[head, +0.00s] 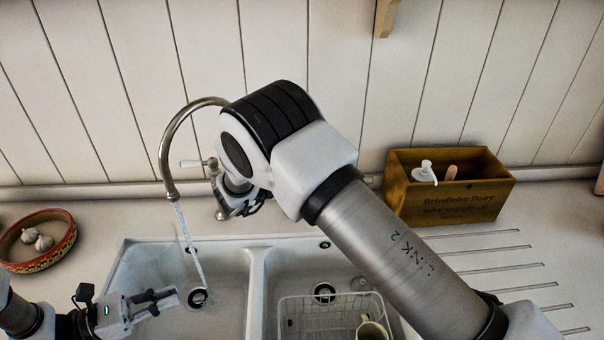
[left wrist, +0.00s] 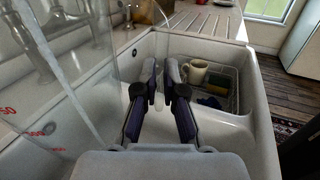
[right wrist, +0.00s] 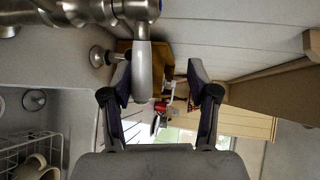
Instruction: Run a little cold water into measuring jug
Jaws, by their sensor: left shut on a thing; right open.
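Water (head: 188,240) runs from the curved tap spout (head: 172,192) into the left basin. The clear measuring jug (head: 166,300) is over that basin, just left of where the stream ends in the head view. My left gripper (head: 140,306) is shut on it. The left wrist view shows the gripper (left wrist: 160,88), red marks on the jug wall (left wrist: 38,132) and the stream (left wrist: 48,70). I cannot tell whether water enters the jug. My right gripper (right wrist: 160,75) is open around a white tap lever (right wrist: 143,70), nearer its left finger. My arm mostly hides it in the head view.
A wire rack (head: 300,310) with a cream mug (head: 372,328) stands in the right basin. A wooden box (head: 446,188) with a pump bottle is behind the drainer. A bowl of garlic (head: 65,250) stands at left. The left basin's drain area is clear.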

